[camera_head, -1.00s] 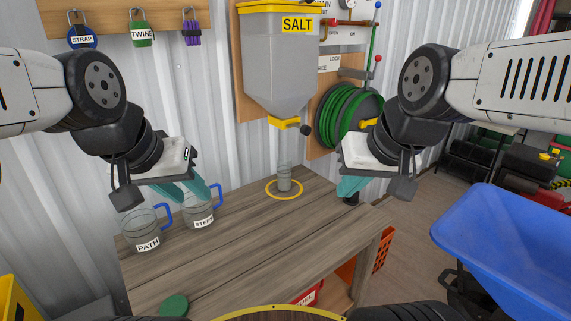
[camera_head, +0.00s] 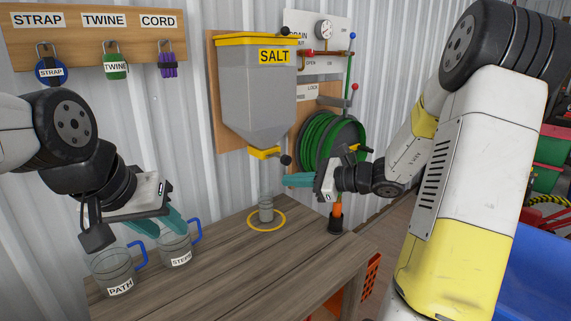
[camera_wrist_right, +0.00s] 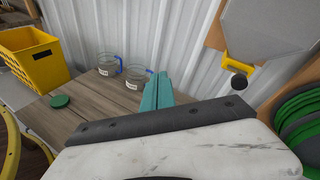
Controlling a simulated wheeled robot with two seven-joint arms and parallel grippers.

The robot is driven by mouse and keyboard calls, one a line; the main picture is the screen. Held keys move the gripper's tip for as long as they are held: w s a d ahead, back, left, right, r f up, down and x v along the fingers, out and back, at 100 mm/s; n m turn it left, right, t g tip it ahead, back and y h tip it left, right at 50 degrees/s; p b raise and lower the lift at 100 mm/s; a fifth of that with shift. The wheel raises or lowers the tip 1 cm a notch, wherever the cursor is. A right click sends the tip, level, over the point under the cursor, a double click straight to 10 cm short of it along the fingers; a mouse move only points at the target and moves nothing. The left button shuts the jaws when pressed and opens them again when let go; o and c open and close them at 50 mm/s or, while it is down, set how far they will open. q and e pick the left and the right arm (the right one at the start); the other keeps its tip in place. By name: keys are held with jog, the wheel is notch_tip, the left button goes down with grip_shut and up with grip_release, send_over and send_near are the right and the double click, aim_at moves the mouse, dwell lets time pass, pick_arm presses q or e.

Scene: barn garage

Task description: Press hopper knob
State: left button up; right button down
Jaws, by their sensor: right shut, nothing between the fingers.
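The grey SALT hopper (camera_head: 260,95) hangs on the wall with a yellow lid and a yellow outlet (camera_head: 264,153). A black round knob (camera_head: 286,160) sticks out at the outlet's right; it also shows in the right wrist view (camera_wrist_right: 239,81). My right gripper (camera_head: 288,180) is shut and empty, its teal fingers pointing left just below the knob in the picture. I see no contact with the knob. In the right wrist view the fingertips (camera_wrist_right: 157,82) are left of the knob. My left gripper (camera_head: 165,225) hangs over the mugs; its finger gap is unclear.
A small glass (camera_head: 266,208) stands in a yellow ring on the wooden bench (camera_head: 230,265), below the outlet. The PATH mug (camera_head: 113,272) and STEPS mug (camera_head: 176,249) stand at left. A green hose reel (camera_head: 332,143) is behind my right gripper. A yellow crate (camera_wrist_right: 38,60) is at left.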

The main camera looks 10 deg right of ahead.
aim_at(288, 160)
jog(key=w+d+f+m+t+h, duration=0.3)
jog(key=w+d+m+t, duration=0.3)
jog(key=d, duration=0.6)
jog(key=w+f+m, duration=0.1)
jog(key=w+m, duration=0.1)
jog(key=m, duration=0.1)
jog(key=shift+w+m+t, duration=0.3)
jog(key=shift+t, duration=0.1)
jog(key=shift+a, duration=0.1)
jog(key=x, duration=1.4)
jog(key=shift+r, duration=0.1)
jog(key=x, duration=0.3)
jog(key=shift+w+a, duration=0.2)
jog(key=shift+r, duration=0.1)
